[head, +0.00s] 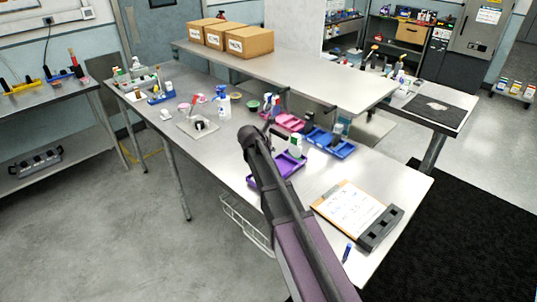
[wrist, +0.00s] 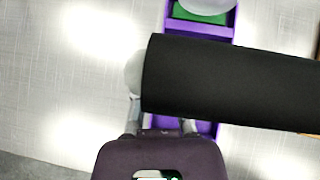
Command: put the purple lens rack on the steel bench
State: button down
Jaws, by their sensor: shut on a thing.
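The purple lens rack (head: 262,180) is at the steel bench (head: 232,158), in its middle part. In the head view my arm crosses in front of it and hides part of it. The wrist view shows the rack (wrist: 228,30) as a long purple tray with a green patch and a pale rounded thing at its far end. My gripper (wrist: 162,128) is at the near end of the rack, shut on it. A large dark cylinder hides the rack's middle. I cannot tell whether the rack touches the bench top.
A pink tray (head: 290,122) and a blue tray (head: 343,150) lie behind the rack. A clipboard (head: 349,208) lies at right. A spray bottle (head: 223,106) and a pale plate (head: 186,127) stand at left. Bare bench shows between the rack and the plate.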

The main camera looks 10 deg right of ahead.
jog(key=shift+f, duration=0.45)
jog(key=c, duration=0.7)
grip_release()
jog(key=shift+p+v, duration=0.45)
jog(key=shift+v, duration=0.35)
jog(key=p+v, duration=0.7)
jog(key=v, duration=0.3)
jog(key=shift+r, duration=0.2)
jog(key=shift+s+a, duration=0.1)
